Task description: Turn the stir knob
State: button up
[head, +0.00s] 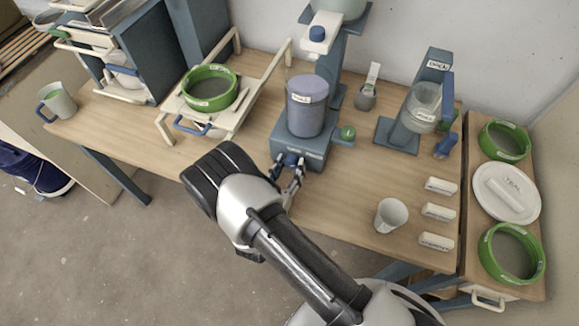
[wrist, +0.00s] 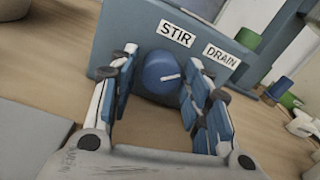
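The stir knob (wrist: 160,73) is a round blue knob with a white pointer line, on the front of a blue-grey base (head: 312,146) under a labelled "STIR" plate (wrist: 176,33). In the wrist view the pointer line points right and slightly up. My gripper (wrist: 158,85) has its fingers on either side of the knob, spread apart. The left fingers come close to the knob's edge, and I cannot tell whether either side touches. In the head view my gripper (head: 288,172) is at the front of the base, and the knob is mostly hidden by it.
A grey-blue bucket (head: 307,107) stands on the base. A green drain knob (head: 347,133) is at the base's right side, near a "DRAIN" label (wrist: 221,56). A white cup (head: 391,215) stands to the right. The table (head: 340,205) is bare between cup and base.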

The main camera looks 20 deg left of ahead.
jog(key=c, duration=0.7)
jog(key=shift+m, duration=0.4)
jog(key=m+b, duration=0.1)
jog(key=m, duration=0.4)
jog(key=shift+m, duration=0.3)
jog(key=m+b, duration=0.1)
jog(key=m, duration=0.5)
jog(key=shift+a+b, duration=0.1)
jog(key=shift+b, duration=0.3)
jog(key=m+b, duration=0.1)
jog(key=m, duration=0.2)
jog(key=shift+m, duration=0.4)
jog(key=m+b, duration=0.1)
jog(key=m, duration=0.2)
jog(key=shift+r+y, duration=0.1)
jog(key=shift+y, duration=0.2)
jog(key=m, duration=0.6)
jog(key=shift+r+b, duration=0.1)
jog(key=shift+b, duration=0.25)
